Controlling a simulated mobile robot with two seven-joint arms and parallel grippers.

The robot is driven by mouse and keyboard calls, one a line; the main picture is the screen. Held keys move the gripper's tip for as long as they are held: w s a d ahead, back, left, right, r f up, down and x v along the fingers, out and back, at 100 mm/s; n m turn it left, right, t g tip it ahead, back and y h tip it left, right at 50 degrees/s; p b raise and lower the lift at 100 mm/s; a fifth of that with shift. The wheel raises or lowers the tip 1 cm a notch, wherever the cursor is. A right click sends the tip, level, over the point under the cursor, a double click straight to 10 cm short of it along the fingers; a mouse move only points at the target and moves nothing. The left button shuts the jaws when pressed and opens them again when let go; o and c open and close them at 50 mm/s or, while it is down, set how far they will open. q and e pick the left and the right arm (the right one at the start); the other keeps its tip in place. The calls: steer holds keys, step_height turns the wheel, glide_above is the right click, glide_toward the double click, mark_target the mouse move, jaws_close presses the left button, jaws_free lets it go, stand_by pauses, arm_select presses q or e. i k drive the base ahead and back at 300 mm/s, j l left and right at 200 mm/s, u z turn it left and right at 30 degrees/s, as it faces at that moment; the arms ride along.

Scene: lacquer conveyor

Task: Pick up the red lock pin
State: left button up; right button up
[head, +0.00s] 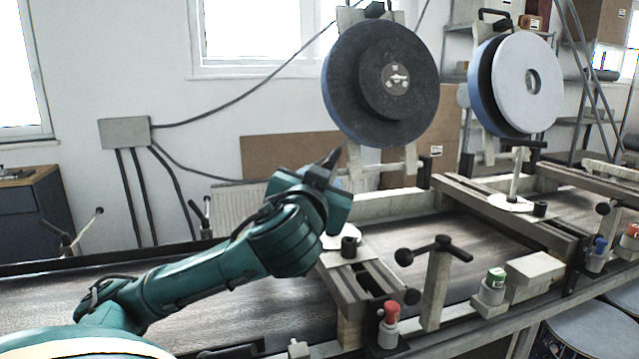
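A small red-topped pin (391,312), which looks like the red lock pin, stands upright in a pale holder on the conveyor's front rail, right of centre at the bottom. Another red-topped piece (632,230) shows at the far right edge; I cannot tell if it is the same kind. My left gripper (331,159) is raised above the conveyor, up and to the left of the nearer red pin and well apart from it. My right gripper is out of view.
A black-knobbed handle (438,250) on a post stands right of the nearer red pin. A green-topped piece (496,277), a pale block (535,268) and a blue-topped piece (600,245) line the front rail. A large dark wheel (420,95) stands behind the conveyor (225,300).

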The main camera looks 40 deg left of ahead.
mark_target(391, 309)
steer(key=k+l, duration=0.15)
steer(key=l, duration=0.2)
steer(key=k+l, duration=0.1)
steer(key=l, duration=0.3)
steer(key=k+l, duration=0.15)
steer(key=l, duration=0.2)
